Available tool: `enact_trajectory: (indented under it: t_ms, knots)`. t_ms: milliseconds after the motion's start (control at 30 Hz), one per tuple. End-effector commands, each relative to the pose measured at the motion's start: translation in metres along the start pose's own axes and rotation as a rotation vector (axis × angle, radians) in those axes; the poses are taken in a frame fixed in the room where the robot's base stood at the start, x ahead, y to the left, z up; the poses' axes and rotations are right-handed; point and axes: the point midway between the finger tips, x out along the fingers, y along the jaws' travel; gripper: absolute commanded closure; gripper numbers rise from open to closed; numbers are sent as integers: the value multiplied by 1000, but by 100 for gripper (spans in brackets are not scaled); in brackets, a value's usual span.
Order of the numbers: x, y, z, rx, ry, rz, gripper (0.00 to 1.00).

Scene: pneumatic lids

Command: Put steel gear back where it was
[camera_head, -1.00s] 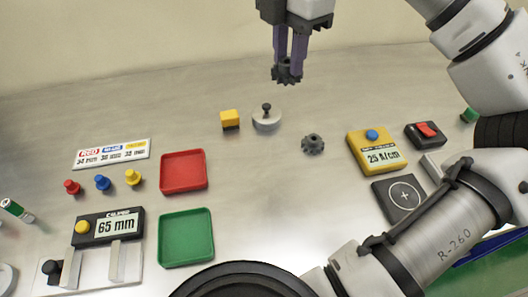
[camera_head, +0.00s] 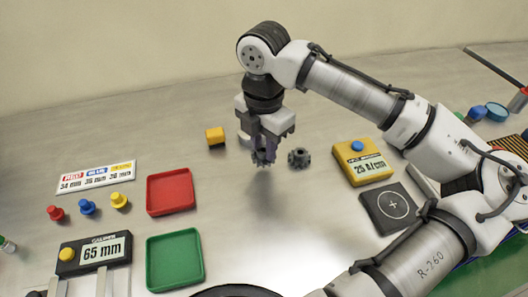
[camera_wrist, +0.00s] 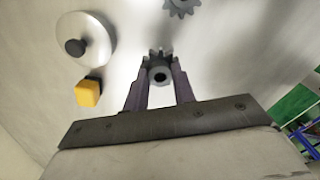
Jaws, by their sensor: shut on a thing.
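My gripper (camera_head: 264,156) is shut on a dark grey toothed gear (camera_wrist: 160,74), held between the fingertips. The gear's round centre hole faces the wrist camera. In the head view the held gear is small and partly covered by the fingers; it appears above the table. A second grey gear (camera_head: 299,158) lies on the table just right of my gripper. Part of it shows at the top edge of the wrist view (camera_wrist: 182,5). The frames do not show which of the two is steel.
A round silver lid with a dark knob (camera_wrist: 88,42) and a yellow block (camera_head: 215,137) stand left of my gripper. Red (camera_head: 170,191) and green (camera_head: 175,260) trays are front left. A yellow meter (camera_head: 362,162) and a dark pad (camera_head: 390,206) are right. The table's front middle is clear.

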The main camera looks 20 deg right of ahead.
Motion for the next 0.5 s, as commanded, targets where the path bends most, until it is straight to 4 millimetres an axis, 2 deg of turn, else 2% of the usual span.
enact_trajectory:
  t_ms: [100, 200, 500]
  knots:
    - [18, 0, 0, 2, 1, -2, 100]
    - [28, 0, 0, 0, 1, -1, 100]
    - [31, 0, 0, 1, 1, 0, 100]
